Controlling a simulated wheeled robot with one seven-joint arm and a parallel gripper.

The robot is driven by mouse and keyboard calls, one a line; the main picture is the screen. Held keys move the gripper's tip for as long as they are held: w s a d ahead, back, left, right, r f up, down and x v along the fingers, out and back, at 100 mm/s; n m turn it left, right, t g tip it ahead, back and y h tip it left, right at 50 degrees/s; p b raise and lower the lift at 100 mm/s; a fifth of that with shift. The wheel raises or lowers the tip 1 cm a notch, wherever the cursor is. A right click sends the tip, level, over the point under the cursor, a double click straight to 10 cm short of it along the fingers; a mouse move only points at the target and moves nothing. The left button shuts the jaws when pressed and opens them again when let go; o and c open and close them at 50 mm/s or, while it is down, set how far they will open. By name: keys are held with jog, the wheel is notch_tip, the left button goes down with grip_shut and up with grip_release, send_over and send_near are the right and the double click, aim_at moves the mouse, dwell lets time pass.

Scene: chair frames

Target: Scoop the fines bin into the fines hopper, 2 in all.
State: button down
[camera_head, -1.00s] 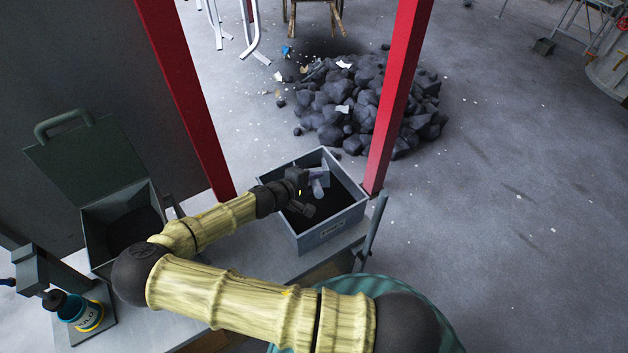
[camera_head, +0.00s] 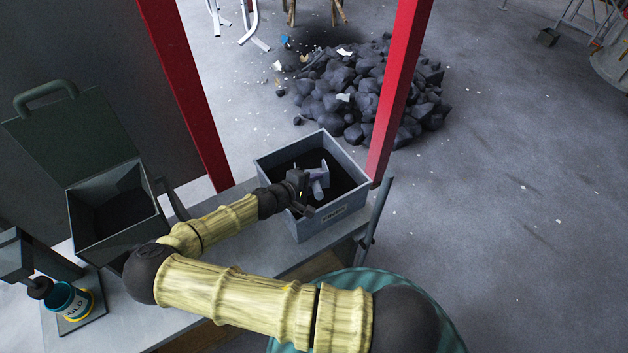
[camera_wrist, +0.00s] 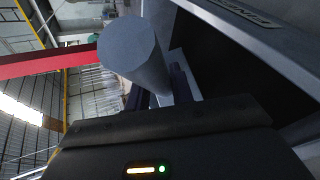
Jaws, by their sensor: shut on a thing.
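The grey bin (camera_head: 322,222), with a label on its front wall, holds dark fines (camera_head: 343,178) and stands on the bench. My gripper (camera_head: 304,196) is at the bin's near left side, over its opening. It is shut on a pale grey scoop (camera_head: 318,187), which is over or in the fines; whether it touches them I cannot tell. In the wrist view the scoop's round handle (camera_wrist: 130,48) rises by the jaws (camera_wrist: 162,97), and the bin's dark inside (camera_wrist: 235,60) is at right. An open-lidded green-grey box (camera_head: 110,238), apparently the hopper, stands at left with dark material inside.
A red post (camera_head: 392,90) stands right behind the bin, and another (camera_head: 185,95) behind the bench (camera_head: 270,245). A heap of dark rocks (camera_head: 350,95) lies on the floor beyond.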

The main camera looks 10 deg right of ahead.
jog(key=shift+f+b, duration=0.5)
jog(key=shift+f, duration=0.7)
jog(key=shift+s+d+f, duration=0.15)
jog(key=shift+s+d, duration=0.1)
jog(key=shift+s, duration=0.3)
jog(key=shift+w+a, duration=0.3)
jog(key=shift+w, duration=0.2)
dwell(0.3)
jog(key=shift+s+d, duration=0.25)
jog(key=shift+s, duration=0.2)
dwell(0.5)
jog(key=shift+r+p, duration=4.4)
jog(key=shift+r, duration=2.5)
